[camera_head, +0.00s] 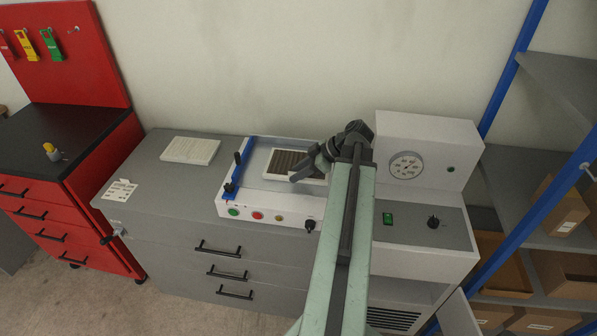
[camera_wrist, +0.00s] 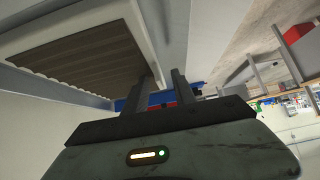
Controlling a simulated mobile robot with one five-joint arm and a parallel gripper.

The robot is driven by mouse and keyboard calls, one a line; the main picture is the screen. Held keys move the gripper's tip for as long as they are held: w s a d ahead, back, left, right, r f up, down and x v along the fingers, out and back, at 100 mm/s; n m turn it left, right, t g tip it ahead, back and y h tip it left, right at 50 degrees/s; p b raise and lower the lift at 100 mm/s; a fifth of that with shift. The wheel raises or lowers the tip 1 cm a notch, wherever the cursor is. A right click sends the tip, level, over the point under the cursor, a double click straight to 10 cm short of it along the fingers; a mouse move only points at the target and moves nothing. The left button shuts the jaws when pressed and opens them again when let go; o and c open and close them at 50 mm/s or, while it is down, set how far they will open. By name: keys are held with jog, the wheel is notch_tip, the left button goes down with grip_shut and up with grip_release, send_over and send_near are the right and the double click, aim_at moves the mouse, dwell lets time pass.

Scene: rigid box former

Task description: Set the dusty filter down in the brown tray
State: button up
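The dusty filter (camera_head: 283,162), a pale frame around brown pleats, shows at the white bench machine, left of my gripper. My gripper (camera_head: 303,173) is at the filter's right side, partly covering it. In the wrist view the filter (camera_wrist: 85,55) fills the upper left. The two fingers of my gripper (camera_wrist: 160,88) are apart there, with the filter's pale side edge between them. Whether they press on that edge cannot be told. Whether the filter is lifted or resting is also unclear.
A clean white filter (camera_head: 190,150) lies on the grey cabinet at left. The machine has a blue clamp bar (camera_head: 237,165) with black knobs, and a gauge housing (camera_head: 425,150) right of my arm. Blue shelf posts (camera_head: 515,65) stand at right. A red workbench (camera_head: 70,140) is far left.

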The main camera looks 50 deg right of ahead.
jog(key=shift+r, duration=0.1)
grip_shut()
dwell(1.2)
